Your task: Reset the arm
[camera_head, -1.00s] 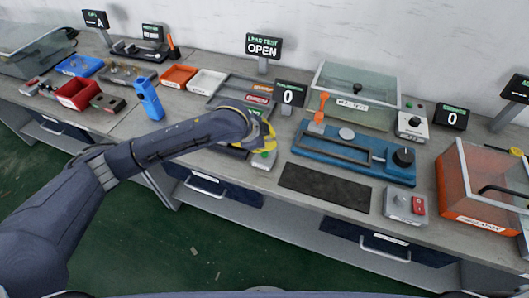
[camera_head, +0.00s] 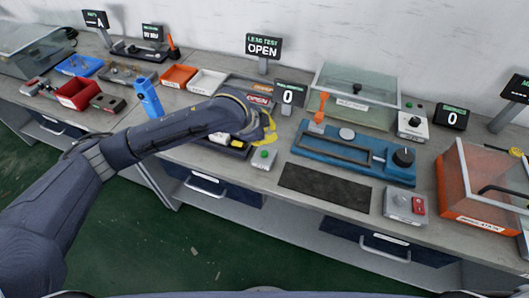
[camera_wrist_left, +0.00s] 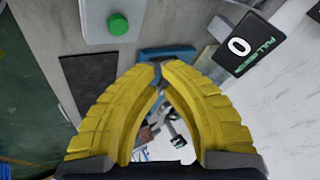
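My left gripper (camera_head: 268,130) has yellow fingers and hangs over the bench beside the grey box with a green button (camera_head: 263,156). In the left wrist view my left gripper (camera_wrist_left: 159,68) has its fingertips drawn together, with nothing seen held between them. The green button (camera_wrist_left: 118,24) shows there apart from the fingers. The forearm and wrist hide part of the leak-test station, whose sign (camera_head: 263,46) reads OPEN. My right gripper is not in view.
A blue fixture (camera_head: 389,168) with a black knob and an orange handle (camera_head: 320,108) stands to the right. A dark mat (camera_head: 325,187) lies in front of it. A clear-lidded box (camera_head: 330,88) stands behind. An orange-based enclosure (camera_head: 462,205) is at far right. Trays and a blue upright tool (camera_head: 150,98) are left.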

